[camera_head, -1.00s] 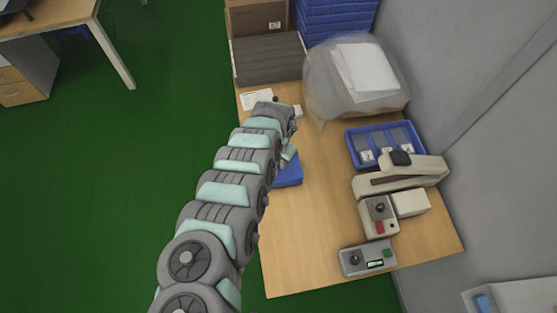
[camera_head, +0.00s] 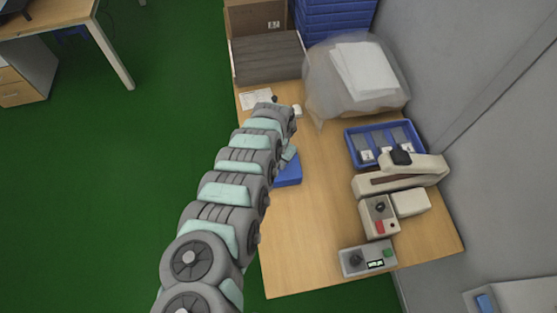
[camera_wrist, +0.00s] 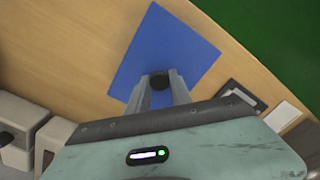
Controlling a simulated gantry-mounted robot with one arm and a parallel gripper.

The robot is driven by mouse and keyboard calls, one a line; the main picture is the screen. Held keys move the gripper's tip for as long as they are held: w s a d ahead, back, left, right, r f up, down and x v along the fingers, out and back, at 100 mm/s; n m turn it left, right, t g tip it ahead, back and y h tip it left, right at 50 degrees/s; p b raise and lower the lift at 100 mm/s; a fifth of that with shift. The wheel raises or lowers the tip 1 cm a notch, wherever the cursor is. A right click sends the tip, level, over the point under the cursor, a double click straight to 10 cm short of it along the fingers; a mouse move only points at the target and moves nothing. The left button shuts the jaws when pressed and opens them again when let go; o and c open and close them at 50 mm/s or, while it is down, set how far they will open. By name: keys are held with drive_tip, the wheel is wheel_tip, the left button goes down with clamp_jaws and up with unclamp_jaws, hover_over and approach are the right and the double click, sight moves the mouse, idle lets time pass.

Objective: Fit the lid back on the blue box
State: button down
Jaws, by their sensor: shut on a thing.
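A flat blue square, which looks like the lid (camera_wrist: 165,45), fills the top middle of the wrist view. A round black knob (camera_wrist: 160,79) stands on it. My gripper (camera_wrist: 159,86) has its two grey fingers on either side of the knob and is shut on it. In the head view a blue piece (camera_head: 289,174) shows beside my arm, partly hidden by it; I cannot tell whether it is the lid, the box or both. My gripper is hidden in the head view. Any gap between lid and box is not visible.
The wooden table (camera_head: 310,235) has bare space in front of and right of the blue piece. A blue tray (camera_head: 352,151), a beige device (camera_head: 430,173) and control boxes (camera_head: 368,260) stand at the right. A translucent bag (camera_head: 325,85) stands behind.

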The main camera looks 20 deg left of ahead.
sight(278, 168)
drive_tip(key=shift+s+f+b, duration=0.1)
drive_tip(key=shift+f+b, duration=0.35)
drive_tip(key=shift+f, duration=0.4)
drive_tip(key=shift+s+d+f+b, duration=0.15)
drive_tip(key=shift+f+b, duration=0.4)
drive_tip(key=shift+f, duration=0.45)
drive_tip(key=c, duration=1.3)
unclamp_jaws()
drive_tip(key=shift+o, duration=0.2)
drive_tip(key=shift+a+r+p, duration=0.2)
drive_tip(key=shift+r+p, duration=1.2)
drive_tip(key=shift+r, duration=0.1)
drive_tip(key=shift+o, duration=0.6)
drive_tip(key=shift+s+r+p, duration=0.15)
drive_tip(key=shift+r+p, duration=0.4)
drive_tip(key=shift+r, duration=0.05)
drive_tip(key=shift+w+r+p, duration=0.25)
drive_tip(key=shift+r+p, duration=0.35)
drive_tip(key=shift+r, duration=0.25)
drive_tip(key=shift+r+p, duration=1.1)
drive_tip(key=shift+r, duration=0.2)
